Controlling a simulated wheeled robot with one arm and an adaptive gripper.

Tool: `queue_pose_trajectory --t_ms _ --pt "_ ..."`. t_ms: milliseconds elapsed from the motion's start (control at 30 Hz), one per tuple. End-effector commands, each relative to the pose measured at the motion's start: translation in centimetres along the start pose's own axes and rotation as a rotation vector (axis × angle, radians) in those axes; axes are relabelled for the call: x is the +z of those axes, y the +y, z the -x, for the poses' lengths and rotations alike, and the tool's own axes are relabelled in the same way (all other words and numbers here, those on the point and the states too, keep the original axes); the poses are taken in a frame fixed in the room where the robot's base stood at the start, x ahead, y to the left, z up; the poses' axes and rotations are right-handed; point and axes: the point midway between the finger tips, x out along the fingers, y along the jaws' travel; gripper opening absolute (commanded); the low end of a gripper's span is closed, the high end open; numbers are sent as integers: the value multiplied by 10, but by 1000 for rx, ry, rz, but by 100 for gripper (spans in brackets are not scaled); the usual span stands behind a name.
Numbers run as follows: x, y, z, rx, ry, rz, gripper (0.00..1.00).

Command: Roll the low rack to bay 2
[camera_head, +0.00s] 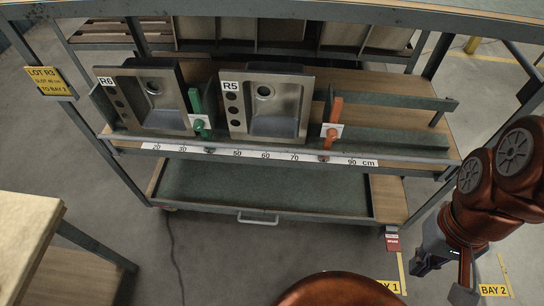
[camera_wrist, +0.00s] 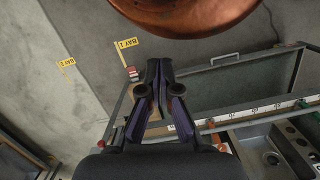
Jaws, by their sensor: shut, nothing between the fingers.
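The low rack (camera_head: 178,142) is a grey steel frame standing in the middle of the head view. Its upper shelf bears two steel sinks, R6 (camera_head: 150,97) and R5 (camera_head: 266,105). Its lower level is a green-lined tray with a front handle (camera_head: 258,219). The BAY 1 sign (camera_head: 388,287) is on the floor by its right front corner; the BAY 2 sign (camera_head: 493,290) is farther right. In the wrist view my gripper (camera_wrist: 159,64) is shut and empty above the rack's end. I cannot tell whether it touches the rack.
A green clamp (camera_head: 197,112) and an orange clamp (camera_head: 333,118) stand beside the sinks. A yellow LOT R3 sign (camera_head: 49,81) hangs at left. A wooden table (camera_head: 25,235) is at the lower left. A red block (camera_head: 392,241) sits at the rack's right corner. Floor around BAY 2 looks clear.

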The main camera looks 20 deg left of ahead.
Motion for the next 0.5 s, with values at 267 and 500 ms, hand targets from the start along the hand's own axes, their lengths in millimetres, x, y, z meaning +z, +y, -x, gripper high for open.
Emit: queue_pose_trajectory --t_ms 267,500 --pt "0 0 0 0 0 0 4" --pt "0 0 0 0 0 0 29"
